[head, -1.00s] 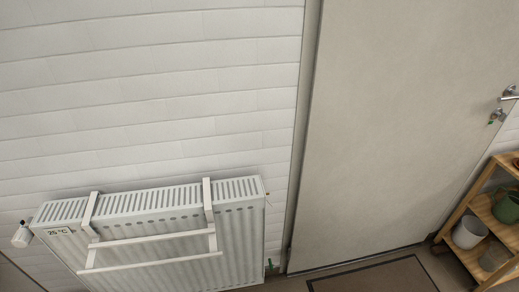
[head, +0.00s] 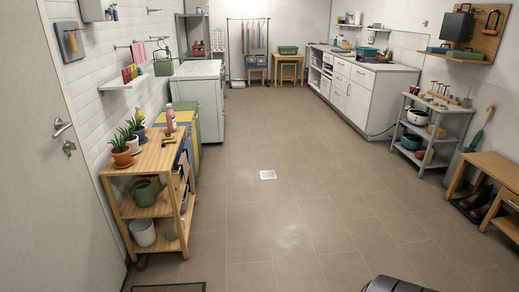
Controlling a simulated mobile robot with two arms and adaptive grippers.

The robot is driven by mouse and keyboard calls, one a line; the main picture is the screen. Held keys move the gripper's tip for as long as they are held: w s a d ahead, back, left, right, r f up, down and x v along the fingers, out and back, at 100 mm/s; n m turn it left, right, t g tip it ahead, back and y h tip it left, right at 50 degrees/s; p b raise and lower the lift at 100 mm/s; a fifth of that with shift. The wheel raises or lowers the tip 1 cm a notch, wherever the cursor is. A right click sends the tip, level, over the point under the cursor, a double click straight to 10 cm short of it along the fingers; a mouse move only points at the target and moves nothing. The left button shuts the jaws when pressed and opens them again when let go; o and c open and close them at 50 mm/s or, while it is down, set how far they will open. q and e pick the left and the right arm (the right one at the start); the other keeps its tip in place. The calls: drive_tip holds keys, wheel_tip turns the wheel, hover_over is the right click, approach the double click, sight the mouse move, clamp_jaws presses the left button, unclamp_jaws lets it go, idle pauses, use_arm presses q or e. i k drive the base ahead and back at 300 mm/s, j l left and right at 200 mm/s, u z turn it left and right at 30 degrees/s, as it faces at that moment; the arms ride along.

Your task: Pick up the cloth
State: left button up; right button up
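No cloth is clearly identifiable in the head view. A small pink item (head: 138,52), perhaps a cloth, hangs from a rail on the left wall, far from me. Several pale and pink strips (head: 254,36) hang on a rack at the back wall; they are too small to tell apart. Neither of my grippers is in view.
A wooden shelf (head: 164,157) with potted plants and bottles stands at the left, beside a door (head: 62,150). White cabinets (head: 352,84) and a grey shelf (head: 432,128) line the right. A wooden bench (head: 490,172) is nearer right. The middle floor (head: 285,205) is clear.

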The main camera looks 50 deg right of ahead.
sight(187, 146)
drive_tip(key=z, duration=1.05)
drive_tip(key=u, duration=3.25)
drive_tip(key=z, duration=3.25)
drive_tip(key=i+l+u, duration=0.1)
drive_tip(key=i+l, duration=0.4)
drive_tip(key=i+l+u, duration=0.1)
drive_tip(key=i+l, duration=0.35)
drive_tip(key=l, duration=0.15)
drive_tip(key=i+l, duration=0.4)
drive_tip(key=l, duration=0.2)
drive_tip(key=i+u, duration=0.05)
